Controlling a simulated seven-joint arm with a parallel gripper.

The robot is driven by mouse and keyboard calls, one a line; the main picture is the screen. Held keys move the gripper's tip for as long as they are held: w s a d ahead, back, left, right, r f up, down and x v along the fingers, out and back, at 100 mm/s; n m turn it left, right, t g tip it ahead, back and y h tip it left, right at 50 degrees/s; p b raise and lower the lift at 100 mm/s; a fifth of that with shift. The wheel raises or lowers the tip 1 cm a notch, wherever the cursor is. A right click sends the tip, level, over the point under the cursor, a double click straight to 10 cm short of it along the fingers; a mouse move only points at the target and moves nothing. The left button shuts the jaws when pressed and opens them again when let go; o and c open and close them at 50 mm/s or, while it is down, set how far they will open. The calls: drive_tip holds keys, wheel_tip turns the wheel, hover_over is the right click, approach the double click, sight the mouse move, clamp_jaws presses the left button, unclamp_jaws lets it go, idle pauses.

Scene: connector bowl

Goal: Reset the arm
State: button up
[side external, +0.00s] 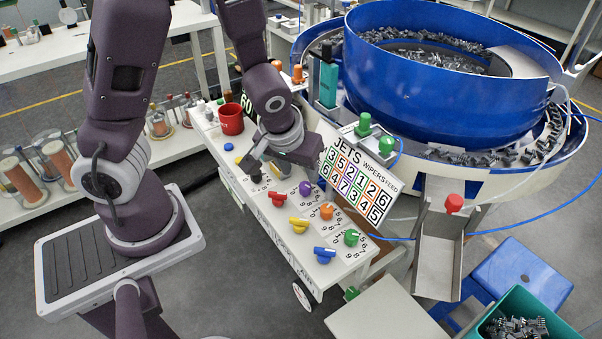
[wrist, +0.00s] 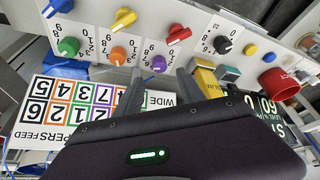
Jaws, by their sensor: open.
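My gripper (side external: 264,163) is over the far part of a white control panel (side external: 262,222) in the side view. In the wrist view its two grey fingers (wrist: 160,82) stand apart with nothing between them. The panel carries coloured knobs: black (side external: 256,175), red (side external: 278,199), purple (side external: 305,188), yellow (side external: 299,225), orange (side external: 326,210), blue (side external: 324,254) and green (side external: 351,237). In the wrist view the purple knob (wrist: 159,64) and the red knob (wrist: 179,35) appear near the fingers. I cannot tell how high the fingertips are above the panel.
A number card (side external: 357,172) stands behind the knobs. A red cylinder (side external: 230,119) is at the panel's far end. A large blue bowl feeder (side external: 450,85) holding metal parts stands to the right. A metal chute (side external: 437,262) and teal bin (side external: 545,312) are in front of it.

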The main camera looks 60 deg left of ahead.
drive_tip(key=s+d+r+m+t+h, duration=0.1)
drive_tip(key=s+r+m, duration=0.2)
drive_tip(key=s+r, duration=0.4)
drive_tip(key=s+d+r+m+h, duration=0.1)
drive_tip(key=s+d+r+m, duration=0.1)
drive_tip(key=s+r, duration=0.6)
wheel_tip(320, 180, up, 4)
drive_tip(key=shift+r+m+t, duration=0.15)
drive_tip(key=shift+m+t, duration=0.25)
drive_tip(key=shift+m, duration=0.1)
drive_tip(key=shift+w, duration=0.1)
idle(0.4)
